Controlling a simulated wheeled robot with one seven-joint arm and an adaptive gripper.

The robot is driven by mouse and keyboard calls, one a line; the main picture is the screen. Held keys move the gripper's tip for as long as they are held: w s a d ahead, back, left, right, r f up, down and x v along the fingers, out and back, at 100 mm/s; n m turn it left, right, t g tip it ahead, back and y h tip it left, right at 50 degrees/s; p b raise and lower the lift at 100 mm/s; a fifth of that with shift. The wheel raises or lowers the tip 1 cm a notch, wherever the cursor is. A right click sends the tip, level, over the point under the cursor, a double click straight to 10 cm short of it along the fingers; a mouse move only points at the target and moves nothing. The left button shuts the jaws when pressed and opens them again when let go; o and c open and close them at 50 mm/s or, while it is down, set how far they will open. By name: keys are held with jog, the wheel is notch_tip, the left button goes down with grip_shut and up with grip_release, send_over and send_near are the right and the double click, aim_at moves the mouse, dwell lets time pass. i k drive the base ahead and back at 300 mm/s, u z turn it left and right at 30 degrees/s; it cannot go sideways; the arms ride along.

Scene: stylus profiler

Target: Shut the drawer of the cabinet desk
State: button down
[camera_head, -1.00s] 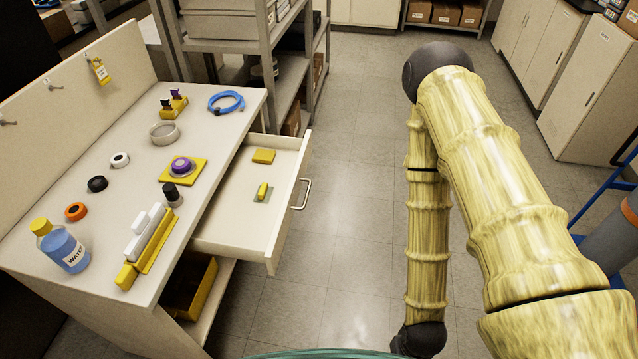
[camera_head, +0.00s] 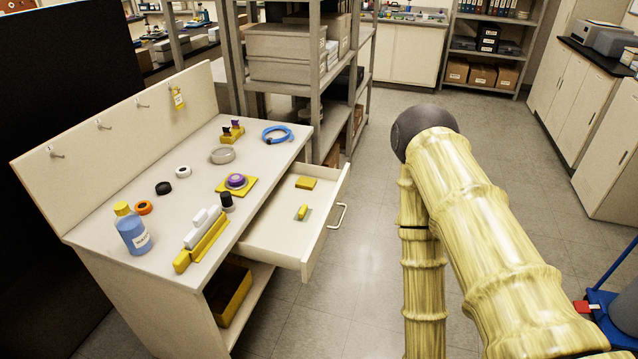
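The cabinet desk (camera_head: 120,262) stands at the left, with a back panel carrying hooks. Its drawer (camera_head: 272,241) is pulled well out to the right, over the floor. A metal bar handle (camera_head: 341,215) is on the drawer's front. Inside the drawer lie a yellow block (camera_head: 306,183) and a small yellow piece on a grey-green pad (camera_head: 303,213). My arm, with a yellow bamboo-like surface, fills the right side of the view, apart from the drawer. My gripper is not in view.
A yellow bin (camera_head: 228,293) sits below. Metal shelving (camera_head: 318,75) stands behind. Floor between drawer and arm is clear.

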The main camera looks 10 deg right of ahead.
aim_at(272, 237)
jog(key=u, duration=0.15)
jog(key=i, duration=1.5)
jog(key=z, duration=0.95)
